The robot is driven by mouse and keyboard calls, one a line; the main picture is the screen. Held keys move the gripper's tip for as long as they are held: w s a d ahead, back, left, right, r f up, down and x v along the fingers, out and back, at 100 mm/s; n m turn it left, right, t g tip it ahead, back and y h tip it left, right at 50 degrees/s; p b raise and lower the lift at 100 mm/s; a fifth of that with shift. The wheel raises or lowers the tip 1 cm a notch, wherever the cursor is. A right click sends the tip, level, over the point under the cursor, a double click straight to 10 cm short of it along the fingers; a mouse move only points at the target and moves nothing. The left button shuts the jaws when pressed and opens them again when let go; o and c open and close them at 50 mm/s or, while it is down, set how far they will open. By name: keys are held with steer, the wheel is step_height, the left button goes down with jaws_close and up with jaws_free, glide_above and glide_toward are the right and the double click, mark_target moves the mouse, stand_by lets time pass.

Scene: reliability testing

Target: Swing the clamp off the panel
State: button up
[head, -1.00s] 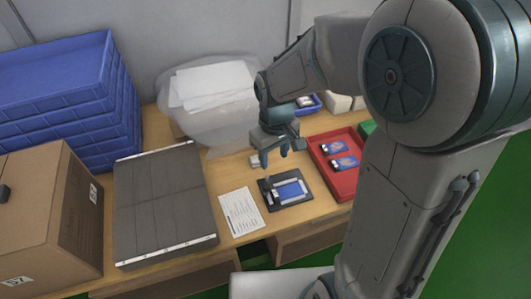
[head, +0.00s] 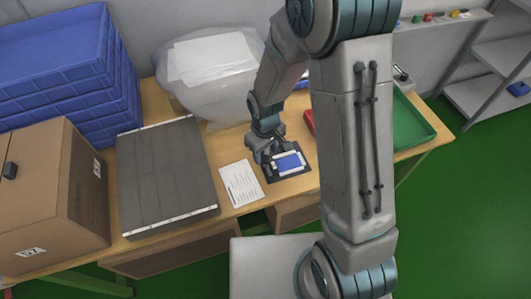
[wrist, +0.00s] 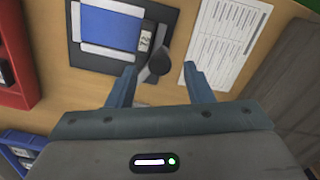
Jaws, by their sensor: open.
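The blue panel (head: 288,162) lies in a dark fixture (head: 297,176) on the wooden table. In the wrist view the panel (wrist: 112,24) has a pale frame, and a small white label sits at its right edge on the fixture (wrist: 95,57). The dark clamp (wrist: 157,66) with a rounded end is at that edge of the fixture. My gripper (wrist: 160,70) is open, with one finger on each side of the clamp; contact is not clear. In the head view my gripper (head: 264,158) is at the fixture's left end and hides most of the clamp.
A printed sheet (head: 241,184) lies left of the fixture. A grey slab (head: 165,180), a cardboard box (head: 50,190) and stacked blue crates (head: 60,75) stand farther left. A red tray (wrist: 14,60) and a green tray (head: 412,122) are on the other side.

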steer(key=shift+f, duration=0.95)
steer(key=c, duration=1)
